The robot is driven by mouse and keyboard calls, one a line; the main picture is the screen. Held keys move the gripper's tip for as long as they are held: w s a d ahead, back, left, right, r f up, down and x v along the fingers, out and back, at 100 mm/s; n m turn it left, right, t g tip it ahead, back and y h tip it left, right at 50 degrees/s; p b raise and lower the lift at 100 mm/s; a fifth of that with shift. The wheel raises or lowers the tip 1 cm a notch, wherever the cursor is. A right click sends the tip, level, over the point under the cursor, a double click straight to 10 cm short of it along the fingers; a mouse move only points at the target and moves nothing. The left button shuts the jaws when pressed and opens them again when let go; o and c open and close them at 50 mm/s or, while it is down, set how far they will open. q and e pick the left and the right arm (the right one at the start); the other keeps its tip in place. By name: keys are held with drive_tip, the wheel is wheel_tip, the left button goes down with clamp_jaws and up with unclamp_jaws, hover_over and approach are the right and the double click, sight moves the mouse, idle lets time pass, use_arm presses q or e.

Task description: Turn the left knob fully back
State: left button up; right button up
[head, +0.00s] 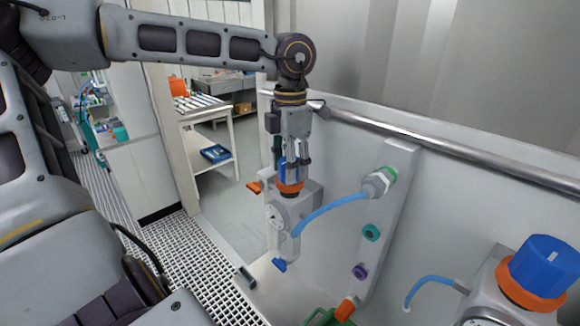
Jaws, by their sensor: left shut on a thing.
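The left knob (282,172) is blue with an orange collar (291,188) beneath it. It sits on top of a white regulator unit (296,207) with a round gauge and a clear bowl below. My left gripper (292,170) comes down on the knob from above and is shut on it. The fingers hide much of the knob, and I cannot tell how far it is turned. My right gripper is not in view.
A second blue knob (545,264) with an orange collar stands at the lower right. A blue hose (330,207) runs from the left unit to a fitting on the white panel (392,205). A steel rail (440,146) crosses behind. Grated floor (185,250) lies at left.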

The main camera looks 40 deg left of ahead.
use_arm(q)
drive_tip(key=o, duration=1)
drive_tip(key=shift+r, duration=0.1)
drive_tip(key=shift+w+r, duration=0.1)
drive_tip(key=shift+r, duration=0.6)
wheel_tip(320, 180, up, 10)
drive_tip(key=shift+r, duration=0.25)
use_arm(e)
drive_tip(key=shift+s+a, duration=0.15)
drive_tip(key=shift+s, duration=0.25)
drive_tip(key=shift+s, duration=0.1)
